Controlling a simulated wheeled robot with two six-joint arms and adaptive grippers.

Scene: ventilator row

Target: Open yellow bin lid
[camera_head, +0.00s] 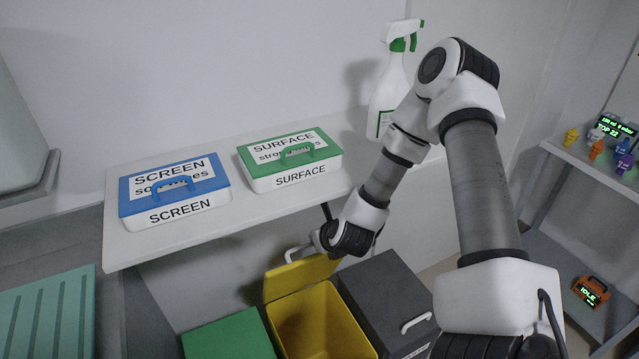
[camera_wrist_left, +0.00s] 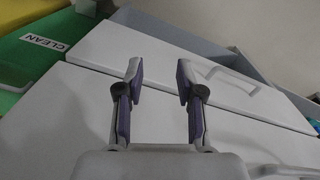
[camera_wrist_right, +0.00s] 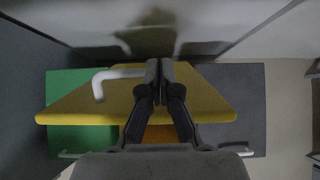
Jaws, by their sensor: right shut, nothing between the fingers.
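The yellow bin (camera_head: 325,330) stands open between a green-lidded bin and a dark-lidded bin, and I see into it from above. Its yellow lid (camera_head: 299,278) is raised and tilted up at the bin's rear edge; it also shows in the right wrist view (camera_wrist_right: 85,107). The lid's white handle (camera_wrist_right: 102,86) lies just left of my right fingers. My right gripper (camera_wrist_right: 161,72) is shut and empty, over the lid; in the head view it is by the lid's upper edge (camera_head: 322,240). My left gripper (camera_wrist_left: 157,75) is open and empty, in its wrist view only.
The green lid (camera_head: 230,337) and dark lid (camera_head: 385,295) flank the yellow bin. A shelf (camera_head: 150,247) behind holds a blue SCREEN box (camera_head: 175,188), a green SURFACE box (camera_head: 290,160) and a spray bottle (camera_head: 385,95). White panels (camera_wrist_left: 90,105) lie under my left gripper.

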